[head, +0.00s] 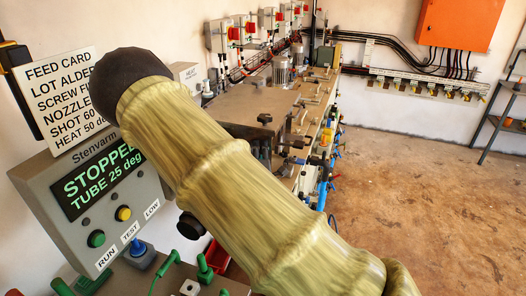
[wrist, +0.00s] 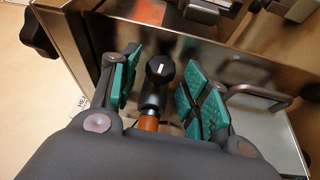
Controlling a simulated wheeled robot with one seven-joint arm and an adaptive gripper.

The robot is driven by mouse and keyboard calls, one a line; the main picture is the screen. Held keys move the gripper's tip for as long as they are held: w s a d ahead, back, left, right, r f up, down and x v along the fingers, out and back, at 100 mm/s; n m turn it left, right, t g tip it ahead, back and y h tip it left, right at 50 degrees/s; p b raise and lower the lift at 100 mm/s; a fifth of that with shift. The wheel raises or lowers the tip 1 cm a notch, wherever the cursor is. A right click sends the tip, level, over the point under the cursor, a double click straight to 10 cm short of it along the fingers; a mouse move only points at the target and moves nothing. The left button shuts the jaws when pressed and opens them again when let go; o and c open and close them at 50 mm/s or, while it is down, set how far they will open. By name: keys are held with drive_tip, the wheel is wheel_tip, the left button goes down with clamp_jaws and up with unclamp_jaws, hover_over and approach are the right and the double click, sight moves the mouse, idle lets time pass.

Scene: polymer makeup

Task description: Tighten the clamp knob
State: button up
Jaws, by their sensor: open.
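In the wrist view my gripper (wrist: 158,78) is open, with a green-padded finger on each side. A round black knob (wrist: 160,69) with a white mark stands between the pads, with visible gaps on both sides. Its dark stem runs down to an orange-brown part (wrist: 148,124). A black lobed knob (wrist: 39,33) sits outside the left finger. In the head view a black lobed knob (head: 265,118) stands on the machine. I cannot tell for sure which is the clamp knob. My gripper does not show in the head view, where my sleeved arm covers much of the middle.
The grey control box (head: 45,178) reads "STOPPED TUBE 25 deg". A feed card (head: 62,95) is above it. A bent metal handle (wrist: 258,92) lies right of my fingers. The machine bench (head: 240,103) runs back along the wall. Open floor (head: 430,200) is to the right.

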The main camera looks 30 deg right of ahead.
drive_tip(key=shift+s+d, duration=0.2)
drive_tip(key=shift+d, duration=0.4)
drive_tip(key=shift+c, duration=0.6)
drive_tip(key=c, duration=0.9)
drive_tip(key=shift+r+m+g+p, duration=0.15)
drive_tip(key=shift+m+g+p, duration=0.25)
drive_tip(key=shift+g+p, duration=0.3)
drive_tip(key=shift+y, duration=0.4)
drive_tip(key=o, duration=1)
drive_tip(key=shift+a, duration=0.1)
drive_tip(key=shift+s, duration=0.15)
drive_tip(key=shift+v, duration=3.85)
